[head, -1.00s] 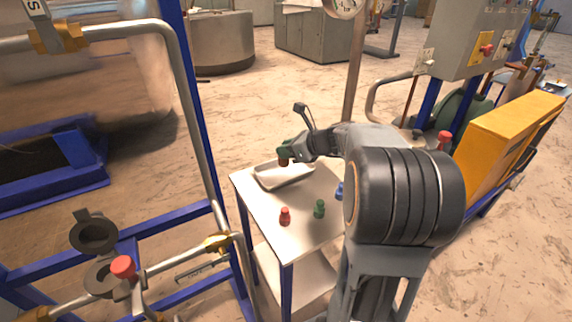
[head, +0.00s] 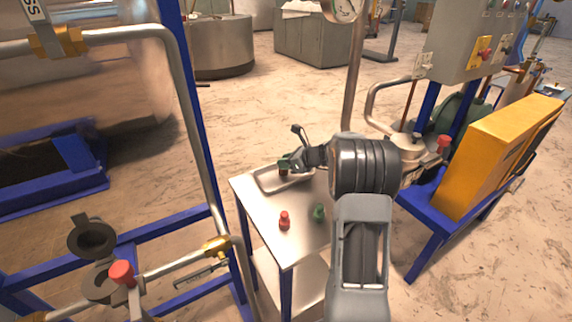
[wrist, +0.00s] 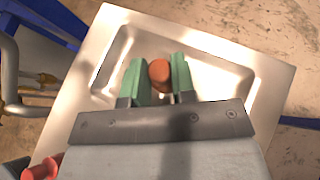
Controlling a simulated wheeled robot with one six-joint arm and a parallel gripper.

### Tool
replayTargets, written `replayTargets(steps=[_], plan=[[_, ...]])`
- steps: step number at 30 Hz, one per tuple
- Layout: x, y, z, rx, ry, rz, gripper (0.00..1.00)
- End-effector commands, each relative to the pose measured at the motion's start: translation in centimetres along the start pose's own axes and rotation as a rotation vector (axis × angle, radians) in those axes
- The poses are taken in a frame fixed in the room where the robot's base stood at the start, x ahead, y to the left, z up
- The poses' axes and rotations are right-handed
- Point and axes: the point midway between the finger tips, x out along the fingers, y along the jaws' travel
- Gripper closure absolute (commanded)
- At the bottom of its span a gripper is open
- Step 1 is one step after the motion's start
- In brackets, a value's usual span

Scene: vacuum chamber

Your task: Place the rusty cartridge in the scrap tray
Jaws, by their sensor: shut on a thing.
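My gripper (head: 285,164) has green fingertips and is shut on the rusty cartridge (wrist: 159,74), a small brown-orange piece that shows between the fingers in the wrist view. In the head view the cartridge is only a small dark brown spot under the fingers. The scrap tray (wrist: 268,95) is a shallow metal tray with a raised rim, at the far end of the small table in the head view. The cartridge is over the inside of the tray. I cannot tell whether it touches the tray floor.
A red cartridge (head: 284,221) and a green one (head: 319,213) stand on the small metal table (head: 262,212), in front of the tray. Blue frames and pipes are on the left. A yellow box (head: 500,155) is on the right.

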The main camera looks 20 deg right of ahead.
Motion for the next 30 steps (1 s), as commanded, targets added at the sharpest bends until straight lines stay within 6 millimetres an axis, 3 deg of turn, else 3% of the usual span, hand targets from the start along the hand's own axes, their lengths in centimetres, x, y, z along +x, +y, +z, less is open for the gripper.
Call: replayTargets(steps=[15,16,18,23,30], plan=[[0.69,0.0,-1.27,0.0,-0.001,0.0,1.0],[0.62,0.0,-1.16,0.0,-0.001,0.0,0.73],[0.61,0.01,-1.14,0.0,0.0,0.0,0.66],[0.6,0.01,-1.13,0.0,0.0,0.0,0.51],[0.56,0.01,-1.05,0.0,0.0,0.0,0.5]])
